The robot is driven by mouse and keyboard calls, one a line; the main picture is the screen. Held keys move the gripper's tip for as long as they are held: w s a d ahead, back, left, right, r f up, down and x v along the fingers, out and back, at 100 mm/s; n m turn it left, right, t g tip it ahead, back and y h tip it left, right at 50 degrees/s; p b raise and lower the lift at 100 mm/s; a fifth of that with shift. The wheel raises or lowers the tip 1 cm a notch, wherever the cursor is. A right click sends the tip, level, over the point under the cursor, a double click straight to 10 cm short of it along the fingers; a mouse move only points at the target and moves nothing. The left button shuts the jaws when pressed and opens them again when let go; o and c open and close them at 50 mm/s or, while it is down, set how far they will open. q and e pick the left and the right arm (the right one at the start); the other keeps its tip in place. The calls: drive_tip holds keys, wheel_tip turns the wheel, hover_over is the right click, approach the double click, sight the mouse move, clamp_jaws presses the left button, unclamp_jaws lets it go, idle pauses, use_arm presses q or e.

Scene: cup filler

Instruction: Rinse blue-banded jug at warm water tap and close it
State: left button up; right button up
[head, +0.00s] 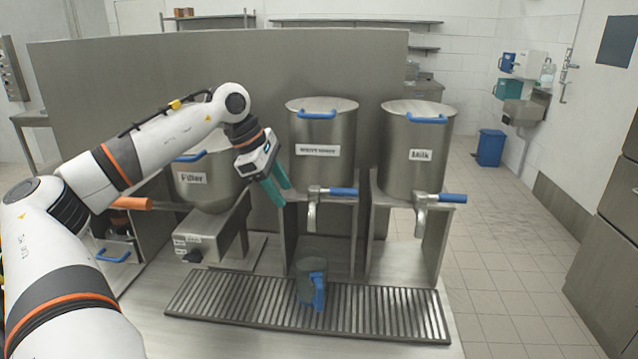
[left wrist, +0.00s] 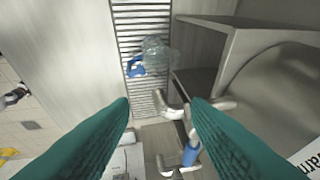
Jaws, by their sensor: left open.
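A grey, see-through jug (head: 306,288) with a blue handle stands upright on the drip grate (head: 225,303), below the middle tap (head: 312,212). It also shows in the left wrist view (left wrist: 158,52). The middle steel urn (head: 322,120) has a label too blurred to read in full. The tap's blue lever (head: 343,191) points right, and I see no clear stream under the spout. My left gripper (head: 281,196) is open and empty, left of this tap. In the left wrist view the tap and its lever (left wrist: 191,152) lie beyond the teal fingers. My right gripper is not in view.
The Milk urn (head: 413,150) with its own blue-levered tap (head: 452,198) stands to the right. A steel partition (head: 120,75) rises behind. The grate right of the jug is clear.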

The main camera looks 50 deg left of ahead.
sight(332, 189)
use_arm(q)
drive_tip(key=w+d+p, duration=0.1)
drive_tip(key=w+p, duration=0.1)
drive_tip(key=w, duration=0.1)
drive_tip(key=w+d+p, duration=0.2)
drive_tip(key=w, duration=0.1)
drive_tip(key=w+d+p, duration=0.1)
drive_tip(key=w+p, duration=0.1)
drive_tip(key=w, duration=0.2)
drive_tip(key=shift+d+r, duration=0.2)
drive_tip(key=shift+d, duration=0.1)
drive_tip(key=shift+p+x, duration=0.45)
drive_tip(key=shift+x, duration=0.3)
drive_tip(key=shift+s+a, duration=0.1)
drive_tip(key=shift+c, duration=0.5)
clamp_jaws()
